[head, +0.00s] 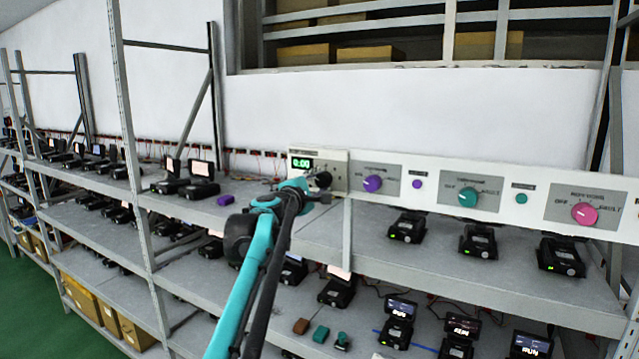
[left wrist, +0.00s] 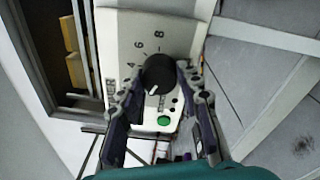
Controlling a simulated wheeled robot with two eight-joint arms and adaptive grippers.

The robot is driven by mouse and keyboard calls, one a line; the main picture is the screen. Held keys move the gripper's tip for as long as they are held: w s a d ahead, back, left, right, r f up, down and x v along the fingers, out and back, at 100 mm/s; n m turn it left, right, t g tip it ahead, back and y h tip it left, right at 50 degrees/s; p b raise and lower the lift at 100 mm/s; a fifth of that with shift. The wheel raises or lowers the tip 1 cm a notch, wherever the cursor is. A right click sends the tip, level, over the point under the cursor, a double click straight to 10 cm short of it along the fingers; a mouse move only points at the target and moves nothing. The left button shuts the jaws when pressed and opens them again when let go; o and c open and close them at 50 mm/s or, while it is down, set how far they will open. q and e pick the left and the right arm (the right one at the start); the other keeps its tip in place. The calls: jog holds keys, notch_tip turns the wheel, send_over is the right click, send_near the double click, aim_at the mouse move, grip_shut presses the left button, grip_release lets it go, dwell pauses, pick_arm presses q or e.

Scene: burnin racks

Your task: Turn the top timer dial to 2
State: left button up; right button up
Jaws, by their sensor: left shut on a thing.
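The timer panel (head: 335,158) is a cream box with a green display that appears to read 0:00. Its black round dial (left wrist: 159,74) shows in the left wrist view, with printed numbers 4, 6 and 8 around it. The dial's white mark points toward the bottom of that view, slightly left; the 2 is not visible. My left gripper (left wrist: 160,84) has its fingers on both sides of the dial and is shut on it. In the head view my left gripper (head: 318,188) is at the panel's lower part and partly covers the dial. My right gripper is not in view.
A green button (left wrist: 163,121) sits below the dial, between the fingers. Right of the timer is a long panel with purple (head: 373,183), teal (head: 468,197) and pink (head: 584,213) knobs. Grey shelves (head: 430,267) hold several black devices below.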

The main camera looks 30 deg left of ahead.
pick_arm(q)
jog(key=m, duration=0.5)
jog(key=shift+f, duration=0.1)
dwell(0.4)
jog(key=o, duration=1.2)
jog(key=shift+c, duration=0.2)
jog(key=shift+s, duration=0.1)
jog(key=s, duration=1.1)
jog(key=shift+s+d+f, duration=0.25)
jog(key=shift+s+d, duration=0.1)
jog(key=shift+s, duration=0.05)
